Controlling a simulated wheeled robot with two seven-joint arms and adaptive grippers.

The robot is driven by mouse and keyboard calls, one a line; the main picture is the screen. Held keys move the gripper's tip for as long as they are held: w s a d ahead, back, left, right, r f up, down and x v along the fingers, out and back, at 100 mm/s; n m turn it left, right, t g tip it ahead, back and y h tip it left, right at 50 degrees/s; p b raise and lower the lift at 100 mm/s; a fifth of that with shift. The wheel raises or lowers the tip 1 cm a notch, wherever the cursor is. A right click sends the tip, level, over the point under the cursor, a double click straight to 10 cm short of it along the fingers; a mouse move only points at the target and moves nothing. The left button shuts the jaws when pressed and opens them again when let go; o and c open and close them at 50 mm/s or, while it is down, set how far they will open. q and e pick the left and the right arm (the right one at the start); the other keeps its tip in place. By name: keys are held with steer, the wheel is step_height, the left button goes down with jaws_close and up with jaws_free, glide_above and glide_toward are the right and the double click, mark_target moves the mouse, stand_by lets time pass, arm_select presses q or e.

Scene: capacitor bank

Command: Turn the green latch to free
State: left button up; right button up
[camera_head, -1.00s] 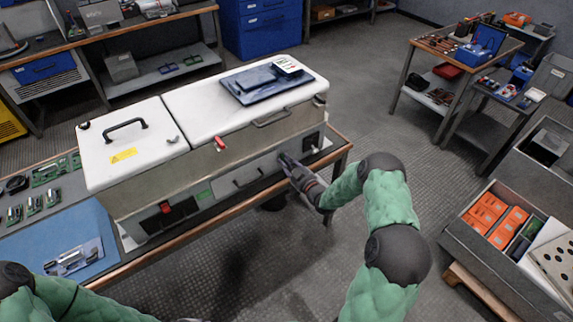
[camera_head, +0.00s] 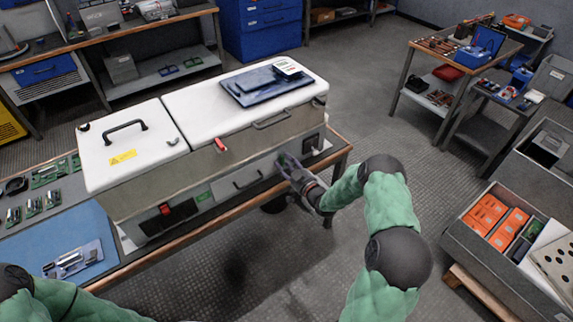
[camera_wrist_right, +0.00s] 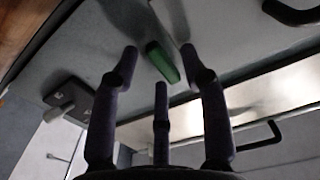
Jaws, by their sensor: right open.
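The green latch (camera_wrist_right: 162,62) is a short green bar on the grey front face of the cabinet (camera_head: 150,188), seen in the right wrist view. In the head view my right gripper covers that spot. My right gripper (camera_head: 283,162) is open at the right part of the cabinet front. In the right wrist view its dark fingers (camera_wrist_right: 160,68) spread around the green latch, one tip on each side and a third below it. I cannot tell if any finger touches it. My left gripper is out of view; only part of my left arm shows at lower left.
A black socket plate (camera_head: 312,143) is just right of my right gripper. A red switch (camera_head: 165,208) and a green label (camera_head: 203,196) are further left on the front. A red lid catch (camera_head: 220,144) sits above. The bench edge (camera_head: 215,217) runs below.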

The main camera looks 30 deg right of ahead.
steer(key=s, duration=1.2)
steer(key=shift+d, duration=0.45)
steer(key=s+a+f+m+g+y, duration=0.1)
steer(key=s+a+f+g, duration=0.1)
steer(key=a+f+g, duration=0.5)
steer(key=s+a+f+m+g+y, duration=0.1)
steer(key=s+a+f+m+g, duration=0.15)
steer(key=a+f, duration=0.75)
steer(key=s+a+f+g, duration=0.1)
steer(key=s+a+g, duration=0.3)
steer(key=s, duration=0.5)
steer(key=s+a+g, duration=0.4)
steer(key=s+a, duration=0.4)
steer(key=a, duration=0.1)
steer(key=shift+s+f+y, duration=0.4)
steer(key=shift+c, duration=0.3)
